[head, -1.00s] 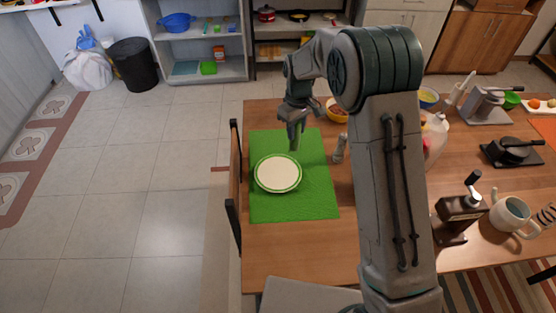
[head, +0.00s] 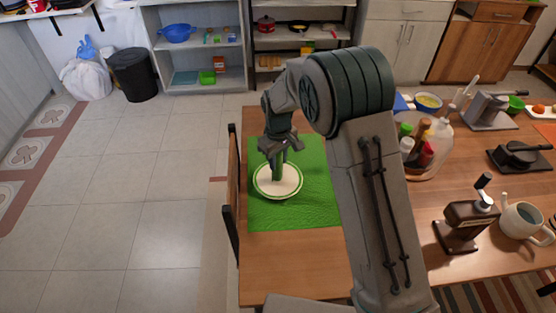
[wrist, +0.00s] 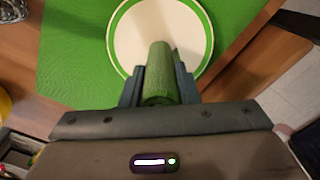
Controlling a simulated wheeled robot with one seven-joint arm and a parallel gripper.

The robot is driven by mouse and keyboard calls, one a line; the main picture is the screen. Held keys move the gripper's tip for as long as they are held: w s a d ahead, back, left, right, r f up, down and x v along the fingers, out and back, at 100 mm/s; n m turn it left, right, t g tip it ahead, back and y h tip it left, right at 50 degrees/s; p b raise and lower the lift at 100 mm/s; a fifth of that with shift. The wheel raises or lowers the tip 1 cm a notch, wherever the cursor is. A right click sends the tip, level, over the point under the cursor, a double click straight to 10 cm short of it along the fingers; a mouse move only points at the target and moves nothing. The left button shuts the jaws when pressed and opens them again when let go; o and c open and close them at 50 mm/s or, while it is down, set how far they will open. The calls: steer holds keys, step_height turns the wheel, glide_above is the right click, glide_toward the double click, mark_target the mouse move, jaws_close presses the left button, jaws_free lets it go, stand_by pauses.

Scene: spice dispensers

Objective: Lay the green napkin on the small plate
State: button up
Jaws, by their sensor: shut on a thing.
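The small plate (head: 290,187) is white with a green rim and lies on a green placemat (head: 295,214) on the table. In the wrist view the plate (wrist: 125,35) is just beyond the fingertips. My gripper (head: 277,168) points down over the plate and is shut on the green napkin (wrist: 159,72), which is rolled into a cylinder. In the head view the napkin (head: 277,172) hangs from the fingers over the plate's middle. I cannot tell whether its lower end touches the plate.
A chair (head: 233,190) stands at the table's left edge. To the right are a caddy of bottles (head: 425,150), a dark grinder (head: 465,222) and a light pitcher (head: 522,222). Bare tabletop (head: 285,262) lies in front of the placemat. My arm hides part of the table.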

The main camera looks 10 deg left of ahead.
steer(key=shift+f, duration=0.1)
steer(key=shift+f, duration=0.15)
steer(key=o, duration=1)
steer(key=shift+c, duration=0.2)
steer(key=shift+r, duration=0.25)
step_height(320, 180, up, 12)
steer(key=p, duration=0.7)
